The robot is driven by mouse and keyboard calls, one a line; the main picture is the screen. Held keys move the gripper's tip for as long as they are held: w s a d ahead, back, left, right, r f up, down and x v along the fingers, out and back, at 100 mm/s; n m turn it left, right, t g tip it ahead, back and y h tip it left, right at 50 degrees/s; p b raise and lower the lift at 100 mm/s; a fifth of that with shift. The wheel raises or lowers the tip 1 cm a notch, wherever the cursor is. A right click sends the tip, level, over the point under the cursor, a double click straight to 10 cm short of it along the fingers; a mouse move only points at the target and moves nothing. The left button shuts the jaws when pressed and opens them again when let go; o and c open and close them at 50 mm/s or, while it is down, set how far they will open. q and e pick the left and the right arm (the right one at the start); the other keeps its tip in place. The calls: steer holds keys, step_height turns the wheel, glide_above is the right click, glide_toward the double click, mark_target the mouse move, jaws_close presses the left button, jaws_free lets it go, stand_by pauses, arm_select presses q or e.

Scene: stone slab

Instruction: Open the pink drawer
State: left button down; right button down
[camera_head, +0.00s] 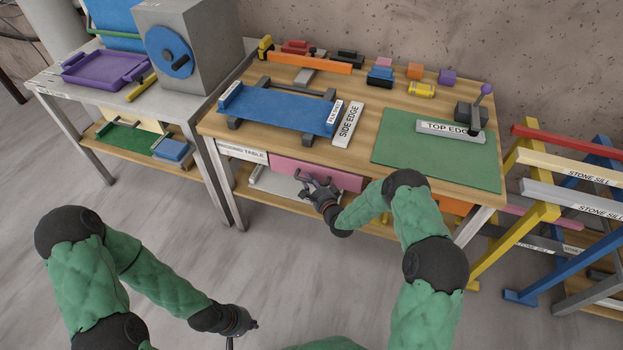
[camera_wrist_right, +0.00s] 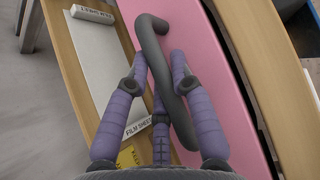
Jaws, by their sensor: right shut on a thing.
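The pink drawer (camera_head: 330,176) is under the front edge of the wooden workbench, and its front fills much of the right wrist view (camera_wrist_right: 190,40). A dark grey bar handle (camera_wrist_right: 152,45) is fixed to the drawer front. My right gripper (camera_head: 308,184) is at the drawer front, with its purple-grey fingers (camera_wrist_right: 170,75) closed around the handle. The drawer front looks about level with the bench edge. My left gripper (camera_head: 240,328) hangs low over the floor at the bottom of the head view, far from the drawer; its fingers are too small to judge.
The workbench top (camera_head: 365,95) holds a blue board (camera_head: 275,108), a green mat (camera_head: 435,150) and several small coloured blocks. A lower shelf with a white sheet (camera_wrist_right: 95,60) lies beneath the drawer. Coloured trestles (camera_head: 540,215) stand at the right. The floor in front is clear.

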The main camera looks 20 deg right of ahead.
steer(key=s+a+p, duration=0.2)
steer(key=s+a, duration=0.8)
steer(key=s, duration=0.4)
steer(key=shift+s+p, duration=0.35)
steer(key=c, duration=1.3)
jaws_free()
steer(key=v, duration=1.2)
